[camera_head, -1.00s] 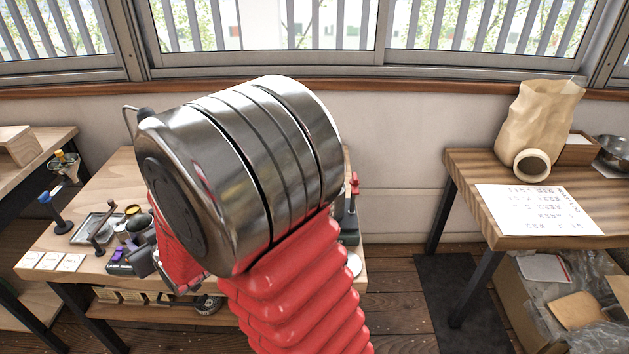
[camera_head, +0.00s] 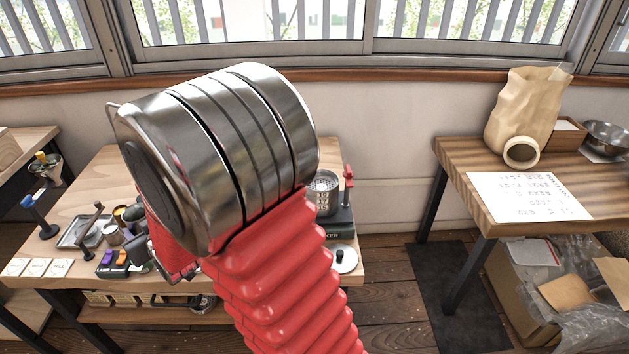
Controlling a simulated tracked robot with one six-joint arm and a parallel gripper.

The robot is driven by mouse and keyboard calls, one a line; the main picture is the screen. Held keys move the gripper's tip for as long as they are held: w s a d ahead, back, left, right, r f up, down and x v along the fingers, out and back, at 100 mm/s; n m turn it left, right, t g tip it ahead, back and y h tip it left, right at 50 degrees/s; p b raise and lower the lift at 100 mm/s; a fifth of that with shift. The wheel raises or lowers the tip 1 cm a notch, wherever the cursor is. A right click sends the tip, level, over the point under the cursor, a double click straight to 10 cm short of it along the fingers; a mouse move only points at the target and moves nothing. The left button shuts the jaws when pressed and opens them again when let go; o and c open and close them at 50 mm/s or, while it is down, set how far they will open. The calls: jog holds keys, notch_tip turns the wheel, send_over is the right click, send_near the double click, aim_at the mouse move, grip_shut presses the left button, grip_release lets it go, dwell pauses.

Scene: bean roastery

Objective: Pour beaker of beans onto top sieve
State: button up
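A perforated metal sieve cylinder (camera_head: 323,190) stands upright on a black base (camera_head: 336,222) at the right end of the left workbench. My arm's large metal joint hides part of the bench just left of it. Small cups (camera_head: 133,214) stand near the bench's left middle; I cannot tell whether one is the beaker or whether any holds beans. My gripper (camera_head: 158,262) seems to be the dark parts at the end of my red sleeve, low over the bench front. It is mostly hidden, and I cannot see whether it holds anything.
The left workbench (camera_head: 75,195) also carries a metal tray (camera_head: 78,232), a hand crank, white cards (camera_head: 38,267) and a round lid (camera_head: 344,258). A right table (camera_head: 455,165) holds a paper bag (camera_head: 527,112) and a sheet (camera_head: 527,196). Open floor lies between them.

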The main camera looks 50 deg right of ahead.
jog(key=s+d+f+m+g+h, duration=0.1)
jog(key=s+d+f+m+h, duration=0.1)
jog(key=d, duration=1)
jog(key=s+d+f+m+g+h, duration=0.2)
jog(key=s+d+f+m+h, duration=0.1)
jog(key=d, duration=1)
jog(key=s+d+f+m+g+h, duration=0.1)
jog(key=s+d+f+m+h, duration=0.2)
jog(key=d, duration=1)
jog(key=shift+s+d+m+g+h, duration=0.15)
jog(key=shift+s+m+g+h, duration=0.15)
jog(key=shift+s+m+h, duration=0.3)
jog(key=shift+s+f, duration=0.1)
jog(key=s+d+r+m+t+y+p, duration=0.1)
jog(key=s+d+r+m+t+y, duration=0.1)
jog(key=r+m+t, duration=0.3)
jog(key=shift+s+d+r+m+t+y+p, duration=0.35)
jog(key=shift+s+r+m, duration=0.35)
jog(key=shift+r+m, duration=1.55)
jog(key=shift+m, duration=0.25)
